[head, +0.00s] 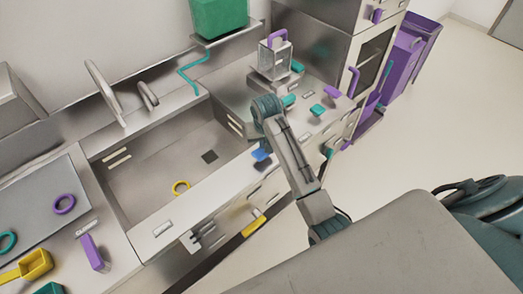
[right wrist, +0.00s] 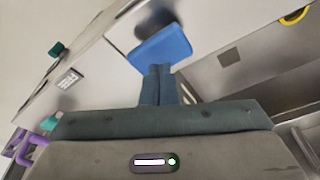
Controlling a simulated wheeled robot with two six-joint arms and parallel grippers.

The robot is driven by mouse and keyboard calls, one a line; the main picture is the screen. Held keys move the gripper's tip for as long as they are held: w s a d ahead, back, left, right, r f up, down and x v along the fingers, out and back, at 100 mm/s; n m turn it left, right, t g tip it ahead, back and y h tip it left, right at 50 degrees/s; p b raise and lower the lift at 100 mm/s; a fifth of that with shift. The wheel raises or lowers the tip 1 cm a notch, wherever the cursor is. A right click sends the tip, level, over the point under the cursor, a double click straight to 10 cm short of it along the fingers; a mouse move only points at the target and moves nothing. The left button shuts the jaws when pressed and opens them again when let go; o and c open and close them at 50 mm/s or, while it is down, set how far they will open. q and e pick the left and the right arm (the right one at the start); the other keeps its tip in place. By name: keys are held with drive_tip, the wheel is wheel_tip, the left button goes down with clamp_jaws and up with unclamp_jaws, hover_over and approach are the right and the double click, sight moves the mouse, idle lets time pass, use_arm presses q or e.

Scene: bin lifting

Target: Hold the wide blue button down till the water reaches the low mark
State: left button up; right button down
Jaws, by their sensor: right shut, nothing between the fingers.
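The wide blue button (right wrist: 160,48) is a flat blue plate on the pale counter front in the right wrist view. It also shows in the head view (head: 260,155) by the sink's front edge, partly behind my right arm. My right gripper (right wrist: 161,72) is shut and empty, its fingertips at the button's near edge in the picture. I cannot tell whether they touch it. A clear container with a purple handle (head: 275,58) stands on the counter behind. No water level or low mark can be made out. My left gripper is out of view.
The steel sink (head: 150,165) holds a yellow ring (head: 181,187). A green bin (head: 218,18) and a teal pipe (head: 193,72) are at the back. Teal (head: 317,110) and purple (head: 333,91) parts sit on the right counter.

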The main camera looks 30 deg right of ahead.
drive_tip(key=shift+f, duration=0.15)
drive_tip(key=shift+f, duration=1.25)
idle(6.6)
